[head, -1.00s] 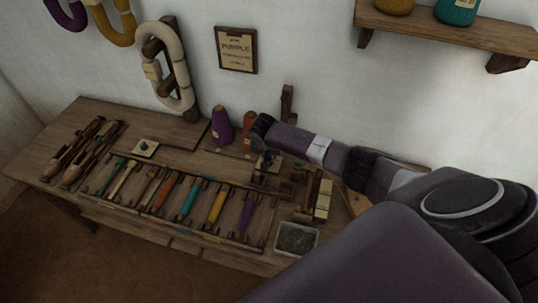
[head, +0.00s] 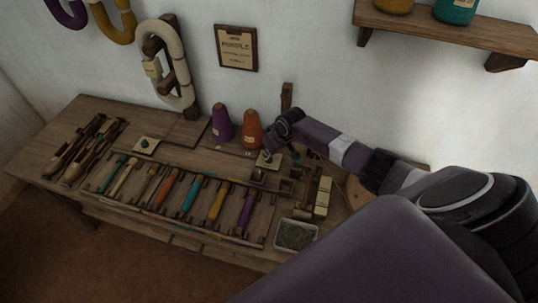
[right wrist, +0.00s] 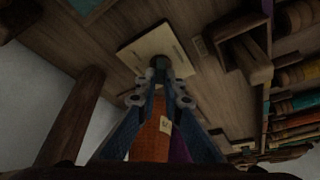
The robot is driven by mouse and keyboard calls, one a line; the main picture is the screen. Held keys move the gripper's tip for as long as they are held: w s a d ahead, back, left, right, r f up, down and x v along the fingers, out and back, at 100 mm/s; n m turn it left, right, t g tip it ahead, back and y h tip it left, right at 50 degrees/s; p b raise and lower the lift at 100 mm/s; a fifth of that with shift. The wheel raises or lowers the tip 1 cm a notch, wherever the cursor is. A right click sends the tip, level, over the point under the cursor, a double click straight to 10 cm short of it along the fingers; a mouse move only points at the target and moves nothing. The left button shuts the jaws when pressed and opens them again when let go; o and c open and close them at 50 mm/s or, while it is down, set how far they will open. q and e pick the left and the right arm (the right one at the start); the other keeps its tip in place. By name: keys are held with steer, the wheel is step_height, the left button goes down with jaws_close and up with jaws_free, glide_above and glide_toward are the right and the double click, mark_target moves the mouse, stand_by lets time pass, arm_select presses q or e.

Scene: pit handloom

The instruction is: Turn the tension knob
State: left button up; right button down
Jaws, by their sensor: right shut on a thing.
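In the right wrist view, a small dark knob (right wrist: 160,62) stands on a pale square plate (right wrist: 150,45) on the wooden bench. My right gripper (right wrist: 160,76) is shut on this knob, with its two fingertips meeting around it. In the head view, my right gripper (head: 271,155) reaches down to the pale plate (head: 264,163) at the back right of the bench, and the knob is mostly hidden by the fingers. A second pale plate with a dark green knob (head: 146,143) sits at the left, apart from the gripper. My left gripper is not in view.
Purple (head: 222,124) and orange (head: 251,129) cones stand close beside the right gripper. A dark upright post (head: 287,97) rises behind it. A rack of coloured bobbins (head: 189,197) fills the bench front, with a metal tray (head: 296,235) at the right.

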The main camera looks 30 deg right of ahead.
steer(key=shift+n, duration=0.7)
steer(key=c, duration=2.1)
jaws_free()
steer(key=v, duration=1.2)
steer(key=shift+w+d, duration=0.1)
steer(key=shift+d, duration=0.2)
